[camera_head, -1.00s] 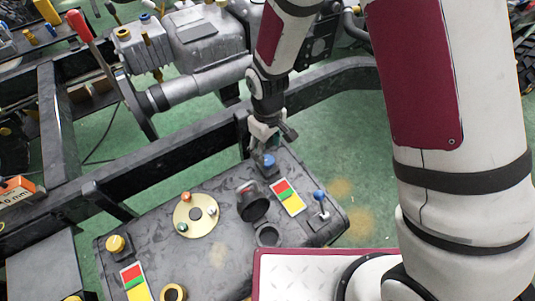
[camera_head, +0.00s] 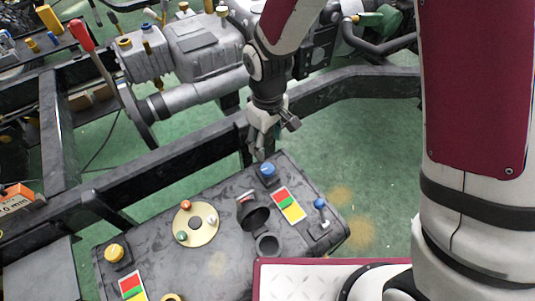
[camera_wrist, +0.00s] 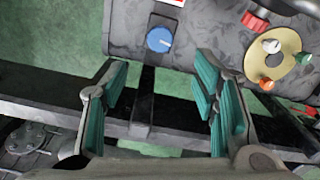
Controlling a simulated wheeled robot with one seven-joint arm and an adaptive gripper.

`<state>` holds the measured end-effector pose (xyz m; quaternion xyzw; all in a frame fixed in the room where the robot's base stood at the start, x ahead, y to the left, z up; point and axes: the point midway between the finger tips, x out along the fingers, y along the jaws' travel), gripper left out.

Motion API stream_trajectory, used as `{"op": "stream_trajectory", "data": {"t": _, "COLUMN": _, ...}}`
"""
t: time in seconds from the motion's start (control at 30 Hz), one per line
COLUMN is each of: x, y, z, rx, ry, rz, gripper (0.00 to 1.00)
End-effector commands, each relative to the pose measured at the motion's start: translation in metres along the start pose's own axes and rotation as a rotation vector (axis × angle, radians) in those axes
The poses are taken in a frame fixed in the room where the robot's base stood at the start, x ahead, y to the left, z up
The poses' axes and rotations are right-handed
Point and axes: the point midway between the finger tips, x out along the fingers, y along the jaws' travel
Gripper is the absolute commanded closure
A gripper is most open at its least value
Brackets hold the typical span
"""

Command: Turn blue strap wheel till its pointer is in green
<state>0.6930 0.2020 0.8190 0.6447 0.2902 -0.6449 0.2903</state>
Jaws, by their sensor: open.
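The blue wheel (camera_head: 267,169) sits on the dark tank near its far edge, and it also shows in the wrist view (camera_wrist: 159,39) with a pale pointer line on its face. The red, green and yellow card (camera_head: 288,204) lies beside it; only its edge shows in the wrist view. I cannot tell which colour the pointer marks. My gripper (camera_head: 259,150) is just behind and above the wheel, apart from it. In the wrist view my gripper (camera_wrist: 161,75) is open and empty, its teal pads apart, with the wheel beyond the fingertips.
The tank top also holds a brass disc (camera_head: 196,224) with coloured knobs, an open black filler neck (camera_head: 253,214), a blue-topped lever (camera_head: 320,205) and a yellow knob (camera_head: 114,252). A black frame rail (camera_head: 150,180) runs behind the tank, below my gripper.

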Motion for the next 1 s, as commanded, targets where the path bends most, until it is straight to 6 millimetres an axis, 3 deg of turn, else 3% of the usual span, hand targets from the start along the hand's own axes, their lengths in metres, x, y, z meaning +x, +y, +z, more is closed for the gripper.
{"op": "stream_trajectory", "data": {"t": 0.13, "x": -0.003, "y": 0.0, "z": -0.001, "rx": -0.065, "ry": 0.002, "rz": 0.001, "gripper": 0.46}}
{"op": "stream_trajectory", "data": {"t": 0.4, "x": -0.015, "y": 0.001, "z": -0.001, "rx": -0.389, "ry": 0.001, "rz": 0.002, "gripper": 0.46}}
{"op": "stream_trajectory", "data": {"t": 0.57, "x": -0.013, "y": 0.0, "z": 0.0, "rx": -0.452, "ry": -0.001, "rz": -0.001, "gripper": 0.46}}
{"op": "stream_trajectory", "data": {"t": 0.77, "x": 0.016, "y": -0.001, "z": 0.001, "rx": -0.452, "ry": -0.004, "rz": -0.003, "gripper": 0.46}}
{"op": "stream_trajectory", "data": {"t": 1.0, "x": 0.064, "y": -0.001, "z": 0.001, "rx": -0.45, "ry": -0.005, "rz": -0.003, "gripper": 0.46}}
